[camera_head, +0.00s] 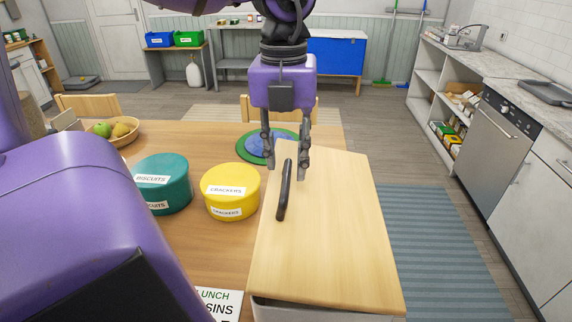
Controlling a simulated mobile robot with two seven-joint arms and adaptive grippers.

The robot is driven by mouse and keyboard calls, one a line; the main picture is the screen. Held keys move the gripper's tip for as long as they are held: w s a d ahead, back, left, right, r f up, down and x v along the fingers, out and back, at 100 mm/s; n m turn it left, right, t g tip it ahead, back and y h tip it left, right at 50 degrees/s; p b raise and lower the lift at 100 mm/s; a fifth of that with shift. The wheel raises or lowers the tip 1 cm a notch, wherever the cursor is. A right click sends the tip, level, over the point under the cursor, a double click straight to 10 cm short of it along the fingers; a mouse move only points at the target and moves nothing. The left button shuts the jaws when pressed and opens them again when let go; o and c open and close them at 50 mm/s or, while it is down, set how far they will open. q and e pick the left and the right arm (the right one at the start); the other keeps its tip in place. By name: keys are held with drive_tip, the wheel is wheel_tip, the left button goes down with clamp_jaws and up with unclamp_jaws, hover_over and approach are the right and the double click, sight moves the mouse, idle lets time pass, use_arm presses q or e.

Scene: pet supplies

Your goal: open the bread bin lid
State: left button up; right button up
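The bread bin (275,313) is a pale box at the front of the table, mostly hidden under its light wooden lid (335,235). The lid lies over the bin's top; a strip of the bin's near side shows below its front edge. A black bar handle (284,190) runs lengthwise along the lid's left side. My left gripper (287,172) points down at the handle's far end. Its fingers are apart, one on each side of the handle in this view. I cannot tell whether they touch it. My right gripper is not in view.
A yellow crackers tin (231,203) stands just left of the lid, with a teal biscuits tin (163,172) beyond it. A blue and green round item (257,147) lies behind the gripper. A fruit bowl (124,136) stands back left. A counter (548,92) is at right.

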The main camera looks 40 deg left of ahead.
use_arm(q)
wheel_tip(320, 180, down, 2)
drive_tip(key=shift+f, duration=0.45)
drive_tip(key=c, duration=0.7)
clamp_jaws()
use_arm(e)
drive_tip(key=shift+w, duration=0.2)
